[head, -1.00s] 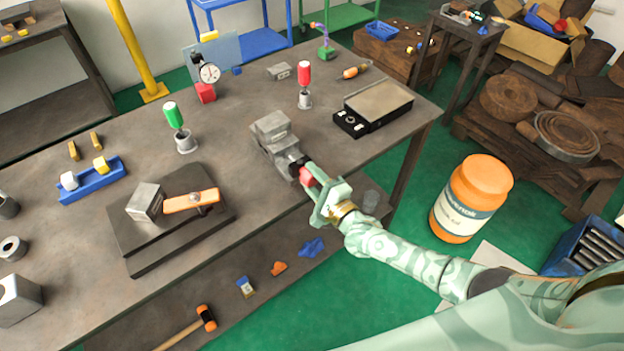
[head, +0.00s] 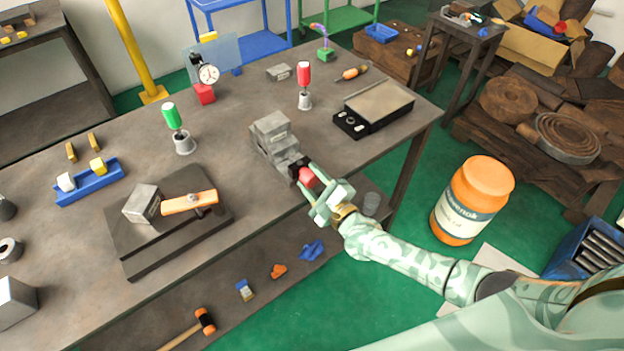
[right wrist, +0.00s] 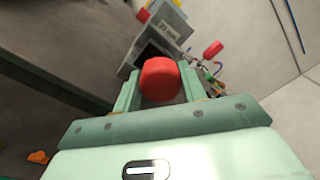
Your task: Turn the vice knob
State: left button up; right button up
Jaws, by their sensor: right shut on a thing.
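The grey vice (head: 272,138) stands at the front edge of the workbench (head: 240,262) in the head view. Its red knob (head: 307,177) sticks out over the front edge on a dark stem. My right gripper (head: 316,184) reaches it from the front right and is shut on the knob. In the right wrist view the red knob (right wrist: 160,79) sits between the two pale green fingers, with the vice body (right wrist: 160,35) behind it. The knob's far side is hidden. My left gripper is not in view.
A red-handled tool (head: 304,84) and a black-edged box (head: 374,108) stand behind and right of the vice. An orange jar (head: 472,199) is right of my forearm.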

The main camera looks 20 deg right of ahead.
jog(key=shift+f, duration=0.1)
jog(key=o, duration=1)
jog(key=p+v, duration=0.1)
jog(key=v, duration=1.5)
jog(key=shift+s, duration=0.2)
